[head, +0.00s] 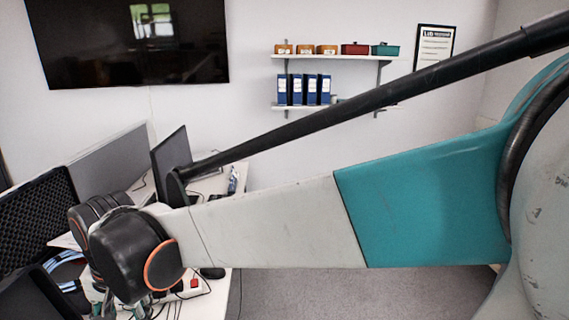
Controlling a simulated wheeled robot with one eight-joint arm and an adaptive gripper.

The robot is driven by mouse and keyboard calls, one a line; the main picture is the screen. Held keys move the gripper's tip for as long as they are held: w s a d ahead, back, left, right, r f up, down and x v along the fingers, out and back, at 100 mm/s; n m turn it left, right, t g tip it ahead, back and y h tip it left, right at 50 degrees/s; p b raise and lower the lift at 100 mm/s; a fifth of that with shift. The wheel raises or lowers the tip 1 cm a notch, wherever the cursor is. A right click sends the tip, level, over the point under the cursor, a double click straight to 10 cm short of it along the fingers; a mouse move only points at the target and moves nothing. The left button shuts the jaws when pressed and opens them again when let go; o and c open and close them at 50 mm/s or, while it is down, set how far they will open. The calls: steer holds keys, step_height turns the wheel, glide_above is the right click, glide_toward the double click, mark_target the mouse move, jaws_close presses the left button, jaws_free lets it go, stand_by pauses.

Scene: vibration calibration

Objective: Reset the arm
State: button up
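My arm (270,225) reaches from the right edge across the head view to the lower left. It has a pale grey and teal link, with a dark strut running above it. It ends at a black joint with an orange ring (135,250) over the desk. Only a small part of what seems to be my gripper (120,307) shows below this joint, at the bottom edge. Its fingertips are hidden or out of frame, so I cannot tell whether it is open or shut or holds anything.
A desk (215,300) with cables, a white box with a red part (190,287) and a monitor (172,160) lies close around the wrist. Grey and black panels (110,165) stand at left. Shelves (335,58), a wall screen (125,40) and open carpet (330,292) lie beyond.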

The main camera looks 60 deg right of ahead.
steer(key=s+n+t, duration=0.4)
steer(key=s+n, duration=0.5)
steer(key=n, duration=0.1)
steer(key=shift+r, duration=0.2)
stand_by(1.6)
